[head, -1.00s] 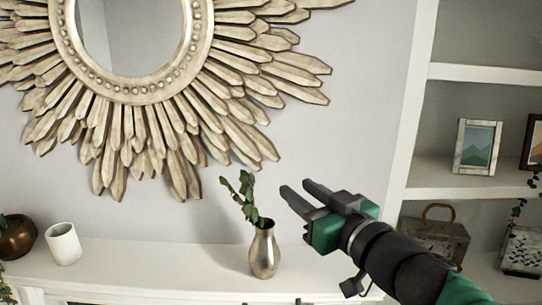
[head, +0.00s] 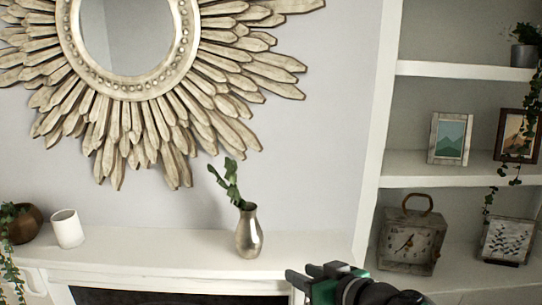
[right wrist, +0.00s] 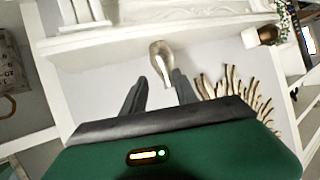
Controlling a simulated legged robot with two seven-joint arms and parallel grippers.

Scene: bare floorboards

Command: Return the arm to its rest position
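My right gripper (head: 299,272) is low in the head view, right of centre, in front of the mantel shelf and to the right of and below the metal vase (head: 249,235). Its dark fingers are spread apart with nothing between them, as the right wrist view (right wrist: 158,88) also shows. There the vase (right wrist: 161,58) stands beyond the fingertips. Only the gripper and part of my right forearm show at the bottom edge. My left gripper is in neither view.
The vase holds a green sprig (head: 228,184) on the white mantel shelf (head: 160,248). A white cup (head: 67,229) and a brown pot (head: 25,224) stand at the left. A shelf unit at the right holds a clock (head: 409,241) and picture frames. A sunburst mirror hangs above.

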